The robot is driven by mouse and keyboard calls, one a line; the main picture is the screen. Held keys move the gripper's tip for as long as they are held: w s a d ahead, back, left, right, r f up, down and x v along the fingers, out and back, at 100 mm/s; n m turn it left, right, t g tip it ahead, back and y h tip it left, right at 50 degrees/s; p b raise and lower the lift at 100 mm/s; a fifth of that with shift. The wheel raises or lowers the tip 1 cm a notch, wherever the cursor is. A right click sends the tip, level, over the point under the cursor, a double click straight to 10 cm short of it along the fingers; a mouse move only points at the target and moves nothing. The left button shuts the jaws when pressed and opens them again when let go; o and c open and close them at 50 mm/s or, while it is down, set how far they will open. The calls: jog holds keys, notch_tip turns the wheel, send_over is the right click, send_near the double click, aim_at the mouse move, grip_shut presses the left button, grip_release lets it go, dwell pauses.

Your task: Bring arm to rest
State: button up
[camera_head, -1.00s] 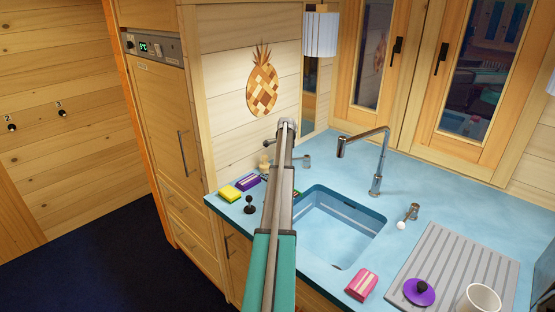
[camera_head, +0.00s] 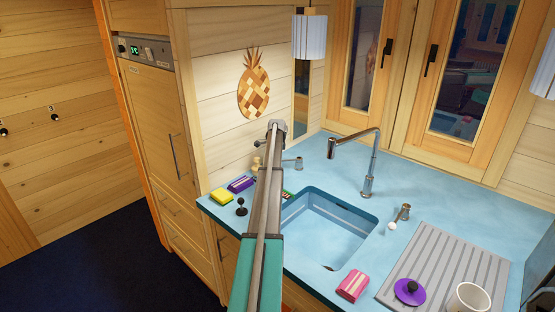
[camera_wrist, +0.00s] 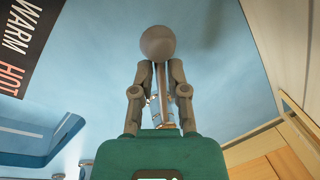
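My arm (camera_head: 263,215) reaches from the bottom of the head view over the counter's left part, with a grey joint at its far end. My gripper does not show clearly in the head view. In the wrist view, my gripper (camera_wrist: 158,72) has a green body and two grey finger linkages leaning inward. A grey ball (camera_wrist: 158,42) on a thin stem shows between and beyond them. The ball covers the fingertips' area, so I cannot tell whether they touch it or how wide they are.
The blue counter (camera_head: 430,215) holds a sink (camera_head: 325,230), a tap (camera_head: 368,180), a pink sponge (camera_head: 353,286), a purple lid (camera_head: 410,291) and a white cup (camera_head: 467,300). A yellow sponge (camera_head: 221,195) and a black joystick (camera_head: 242,207) stand left of my arm.

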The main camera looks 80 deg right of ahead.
jog(key=shift+o, duration=1.3)
jog(key=shift+w+f, duration=0.1)
jog(key=shift+w, duration=0.05)
jog(key=shift+d, duration=0.1)
